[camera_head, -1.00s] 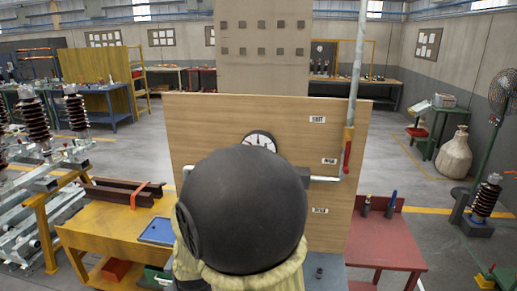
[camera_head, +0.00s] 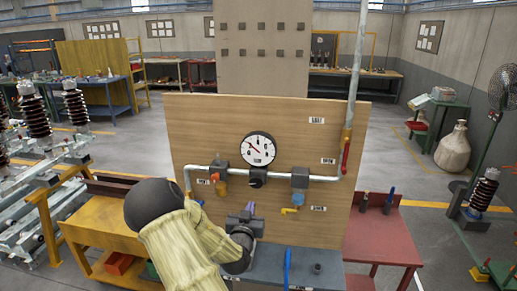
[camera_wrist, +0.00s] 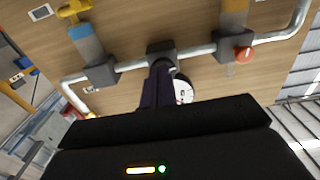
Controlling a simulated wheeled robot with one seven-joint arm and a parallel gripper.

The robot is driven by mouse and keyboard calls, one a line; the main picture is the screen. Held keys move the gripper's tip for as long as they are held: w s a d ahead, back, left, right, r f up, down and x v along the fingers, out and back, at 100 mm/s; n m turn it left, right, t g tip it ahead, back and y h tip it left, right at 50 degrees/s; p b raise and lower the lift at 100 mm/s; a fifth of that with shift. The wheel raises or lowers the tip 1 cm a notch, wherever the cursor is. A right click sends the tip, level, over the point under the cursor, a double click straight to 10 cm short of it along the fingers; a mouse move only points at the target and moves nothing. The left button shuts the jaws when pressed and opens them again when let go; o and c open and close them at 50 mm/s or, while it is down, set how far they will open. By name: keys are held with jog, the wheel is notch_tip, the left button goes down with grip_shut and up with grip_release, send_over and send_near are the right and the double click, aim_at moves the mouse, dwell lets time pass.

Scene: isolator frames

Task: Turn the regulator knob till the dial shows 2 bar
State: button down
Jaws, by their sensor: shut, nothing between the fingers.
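The round white pressure dial (camera_head: 258,149) sits on the upright wooden board. Its needle seems to point to the upper left; the figures are too small to read. The black regulator knob (camera_head: 257,181) is just under the dial on the pipe. My gripper (camera_head: 250,208) is shut and empty, below the knob and apart from it in the head view. In the wrist view, my gripper's dark fingers (camera_wrist: 158,75) overlap the regulator (camera_wrist: 161,54) and partly hide the dial (camera_wrist: 184,90); the knob is hidden there, and contact cannot be told.
An orange-knobbed fitting (camera_head: 217,178) is left of the regulator, and a valve with a yellow handle (camera_head: 291,210) is right. A red lever (camera_head: 346,156) is on the right pipe. The grey bench (camera_head: 325,262) and red table (camera_head: 385,232) stand below.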

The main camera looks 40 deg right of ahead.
aim_at(257, 187)
jog(key=shift+w+d, duration=0.1)
jog(key=x, duration=0.6)
jog(key=shift+w+d, duration=0.25)
dwell(0.3)
jog(key=shift+r, duration=0.3)
dwell(0.8)
jog(key=shift+s+d+r+b, duration=0.15)
jog(key=shift+d+r+b, duration=0.2)
jog(key=shift+b, duration=2.6)
jog(key=shift+s+f+b, duration=0.1)
jog(key=shift+f+b, duration=0.4)
jog(key=shift+b, duration=0.2)
jog(key=shift+a+f, duration=0.15)
jog(key=shift+f, duration=0.05)
